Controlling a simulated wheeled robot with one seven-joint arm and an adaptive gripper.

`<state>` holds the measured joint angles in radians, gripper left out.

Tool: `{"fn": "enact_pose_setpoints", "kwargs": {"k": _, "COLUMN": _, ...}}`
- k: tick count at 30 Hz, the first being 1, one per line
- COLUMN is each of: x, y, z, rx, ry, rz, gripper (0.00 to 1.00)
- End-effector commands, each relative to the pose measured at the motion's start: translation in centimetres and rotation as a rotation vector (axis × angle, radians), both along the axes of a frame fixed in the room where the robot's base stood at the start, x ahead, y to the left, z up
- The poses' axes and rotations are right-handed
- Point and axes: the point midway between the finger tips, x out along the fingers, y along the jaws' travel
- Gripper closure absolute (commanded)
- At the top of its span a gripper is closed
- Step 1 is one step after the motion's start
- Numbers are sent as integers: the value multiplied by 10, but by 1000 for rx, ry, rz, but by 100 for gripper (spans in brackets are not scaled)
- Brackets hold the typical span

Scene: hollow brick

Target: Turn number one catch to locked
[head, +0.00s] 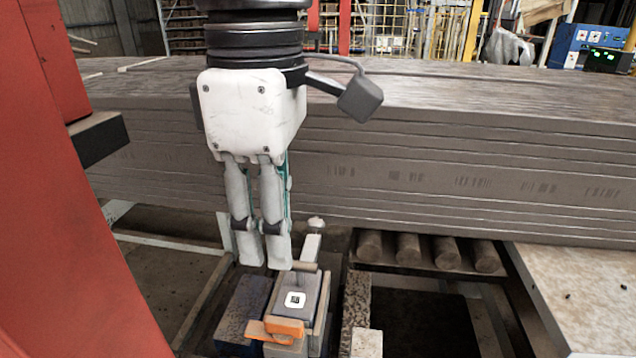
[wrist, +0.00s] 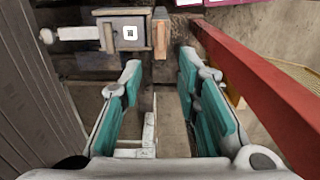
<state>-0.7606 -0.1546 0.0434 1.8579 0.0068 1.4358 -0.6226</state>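A small grey-topped box (head: 296,284) with a white tag (head: 295,299) stands low in front of me in the head view. An orange catch-like piece (head: 285,326) sits at its near end, and a pale lever (head: 311,248) stands at its far end. No number shows that tells which is number one. The wrist view shows the box (wrist: 130,42), the orange-brown piece (wrist: 161,36) on its right and the pale lever (wrist: 78,33) on its left. My gripper (head: 264,264) points down above the box's far left side. Its fingers (wrist: 159,66) are apart, with nothing between them.
A dark brick-like block (head: 242,308) lies left of the box. A long stack of grey boards (head: 450,150) runs behind. A red post (head: 75,230) stands close on the left. Rollers (head: 408,249) and a pale slab (head: 580,290) lie to the right.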

Motion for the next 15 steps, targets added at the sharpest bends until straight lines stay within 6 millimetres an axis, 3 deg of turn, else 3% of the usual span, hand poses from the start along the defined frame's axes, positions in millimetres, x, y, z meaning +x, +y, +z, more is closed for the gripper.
{"fn": "enact_pose_setpoints", "kwargs": {"k": 5, "x": -1, "y": 1, "z": -15, "rx": -5, "ry": 4, "rz": 10, "gripper": 70}}
{"fn": "enact_pose_setpoints", "kwargs": {"k": 15, "x": -1, "y": 0, "z": -80, "rx": -5, "ry": 5, "rz": 9, "gripper": 70}}
